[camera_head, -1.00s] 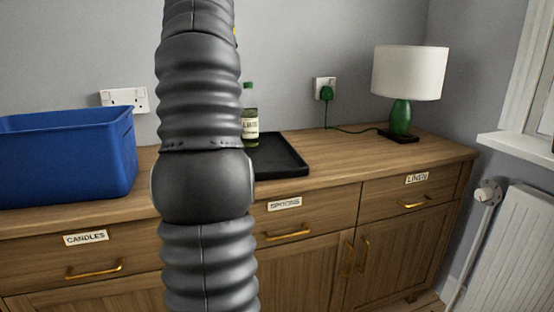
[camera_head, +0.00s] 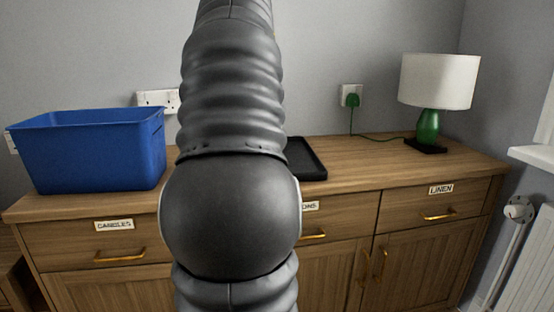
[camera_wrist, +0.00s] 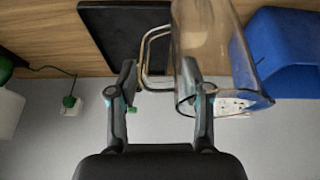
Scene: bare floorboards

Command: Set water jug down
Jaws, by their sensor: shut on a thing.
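The water jug (camera_wrist: 208,38) is a clear, see-through vessel in the wrist view, where the scene appears upside down. A pale bent handle (camera_wrist: 146,62) is on its left side. My gripper (camera_wrist: 162,80) is shut on the jug at its handle side, with one finger left of the handle and the other overlapping the jug's wall. I cannot tell whether the jug touches the surface below. In the head view my arm hides both gripper and jug.
A wooden sideboard (camera_head: 365,164) carries a blue bin (camera_head: 92,152) at left, a black tray (camera_head: 309,170) partly behind my arm, and a green lamp (camera_head: 429,122) at right. The worktop between tray and lamp is clear, with a cord (camera_head: 380,138) along its back.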

